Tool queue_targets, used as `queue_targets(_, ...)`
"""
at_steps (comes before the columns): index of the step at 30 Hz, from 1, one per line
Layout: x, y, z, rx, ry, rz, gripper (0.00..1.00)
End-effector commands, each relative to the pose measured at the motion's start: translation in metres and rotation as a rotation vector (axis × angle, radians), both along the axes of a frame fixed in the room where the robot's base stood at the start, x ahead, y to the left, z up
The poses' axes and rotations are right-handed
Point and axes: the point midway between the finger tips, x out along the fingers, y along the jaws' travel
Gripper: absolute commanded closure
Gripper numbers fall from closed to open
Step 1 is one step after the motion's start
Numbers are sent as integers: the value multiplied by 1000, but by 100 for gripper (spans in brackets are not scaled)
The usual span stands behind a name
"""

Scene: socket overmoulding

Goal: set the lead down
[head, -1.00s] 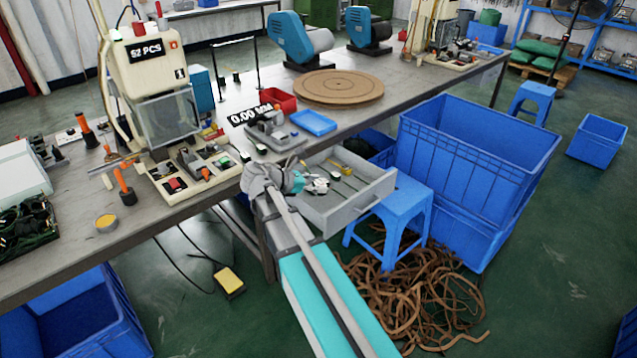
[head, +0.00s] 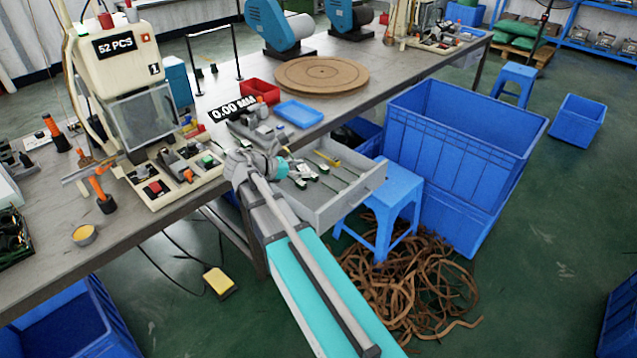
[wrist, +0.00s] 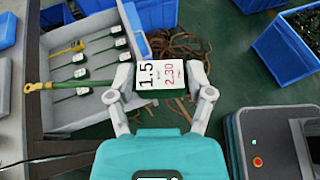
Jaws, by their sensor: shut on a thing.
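My gripper (wrist: 160,92) is shut on a small block with a white label reading 1.5 and 2.30, which I take for the lead (wrist: 160,76). Green shows under its label. In the head view my gripper (head: 280,168) is at the left side of the open grey drawer (head: 345,205); the lead is too small to make out there. In the wrist view the drawer (wrist: 50,112) lies beyond and left of the fingers.
The workbench (head: 150,228) carries a machine reading 52 PCS (head: 118,70) and a blue tray (head: 299,113). A blue stool (head: 390,190) and large blue bin (head: 465,140) stand right.

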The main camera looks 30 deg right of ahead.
Motion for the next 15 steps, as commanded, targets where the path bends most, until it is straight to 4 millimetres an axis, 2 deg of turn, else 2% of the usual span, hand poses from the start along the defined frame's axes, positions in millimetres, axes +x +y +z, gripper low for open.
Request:
queue_targets(8, 1, -5, -11, 3, 0, 24, 80)
queue_targets(15, 1, -37, -42, 12, 4, 87, 80)
